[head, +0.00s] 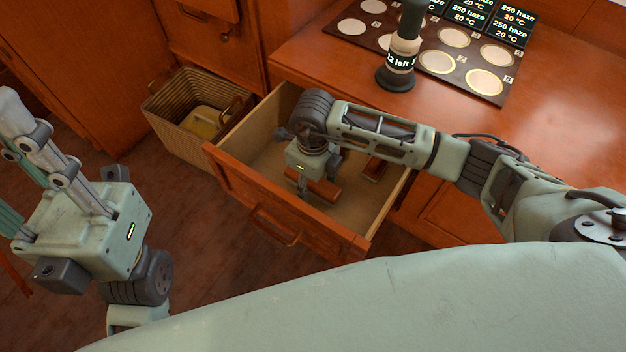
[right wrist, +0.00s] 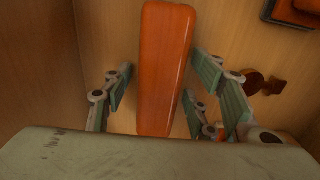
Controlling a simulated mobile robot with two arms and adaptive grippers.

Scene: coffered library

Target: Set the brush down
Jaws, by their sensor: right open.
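The brush shows as a smooth orange-brown wooden block (right wrist: 163,70) in the right wrist view, between my right gripper's fingers. In the head view it (head: 326,190) lies low in the open drawer (head: 233,172), partly hidden by the gripper. My right gripper (head: 317,184) points down into the drawer. Its fingers (right wrist: 157,98) are open, with gaps on both sides of the block. The brush's underside is hidden, so its contact with the drawer floor cannot be judged. My left gripper (head: 22,125) is at the far left, away from the drawer; its opening is unclear.
Another reddish-brown item (head: 375,168) lies in the drawer to the right. A wicker basket (head: 190,115) stands on the floor left of the drawer. On the wooden top are a dark, labelled upright object (head: 402,55) and a board with pale discs (head: 470,70). The right part of the top is clear.

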